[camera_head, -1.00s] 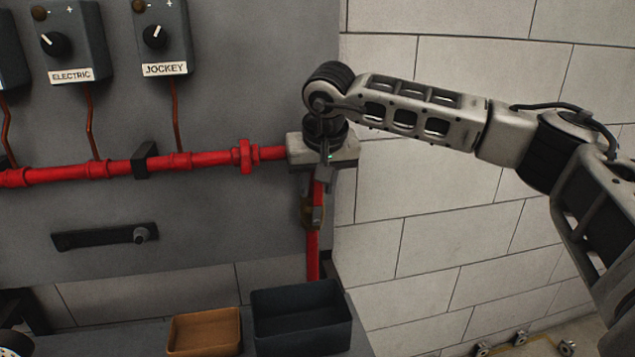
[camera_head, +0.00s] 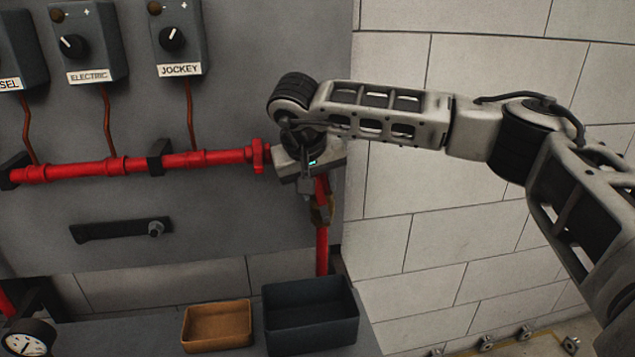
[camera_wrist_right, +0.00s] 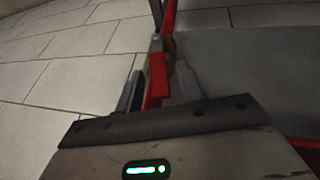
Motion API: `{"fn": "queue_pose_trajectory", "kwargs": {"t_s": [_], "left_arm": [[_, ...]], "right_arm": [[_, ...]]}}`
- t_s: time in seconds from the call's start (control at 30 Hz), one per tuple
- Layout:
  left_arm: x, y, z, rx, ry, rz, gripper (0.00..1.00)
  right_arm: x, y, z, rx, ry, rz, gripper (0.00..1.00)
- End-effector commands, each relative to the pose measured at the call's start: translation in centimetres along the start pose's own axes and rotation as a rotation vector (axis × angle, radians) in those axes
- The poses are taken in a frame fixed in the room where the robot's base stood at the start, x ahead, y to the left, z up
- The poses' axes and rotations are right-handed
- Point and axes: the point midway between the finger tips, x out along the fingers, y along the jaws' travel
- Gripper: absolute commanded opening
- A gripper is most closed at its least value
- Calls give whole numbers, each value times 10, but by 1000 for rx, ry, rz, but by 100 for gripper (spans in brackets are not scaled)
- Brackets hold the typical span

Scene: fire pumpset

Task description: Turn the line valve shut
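The line valve (camera_head: 322,212) has a brass-coloured body on the red vertical pipe at the panel's right edge. Its red lever (camera_wrist_right: 158,78) shows in the right wrist view, pointing back towards my gripper. My right gripper (camera_head: 304,187) is at the valve, tilted in the head view, and its body hides part of the pipe bend. In the wrist view, its two fingers (camera_wrist_right: 157,92) stand on either side of the lever, close to it. I cannot tell whether both fingers touch the lever. My left gripper is not in view.
A red horizontal pipe (camera_head: 130,165) crosses the grey panel below the ELECTRIC (camera_head: 90,45) and JOCKEY (camera_head: 178,40) boxes. A brown tray (camera_head: 218,342) and a dark bin (camera_head: 310,338) stand below. A gauge (camera_head: 30,338) is at lower left. A block wall (camera_head: 470,220) is to the right.

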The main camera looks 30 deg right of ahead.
Motion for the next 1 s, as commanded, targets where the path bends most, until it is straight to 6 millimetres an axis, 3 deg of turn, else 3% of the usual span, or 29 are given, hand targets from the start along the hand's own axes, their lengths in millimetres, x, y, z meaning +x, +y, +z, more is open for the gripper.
{"fn": "queue_pose_trajectory", "kwargs": {"t_s": [0.27,0.43,1.0], "left_arm": [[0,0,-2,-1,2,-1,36],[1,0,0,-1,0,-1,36],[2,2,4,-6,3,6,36]], "right_arm": [[-1,0,0,0,1,-1,39],[-14,-1,-1,-1,4,-3,39],[-138,0,0,0,4,-1,39]]}}
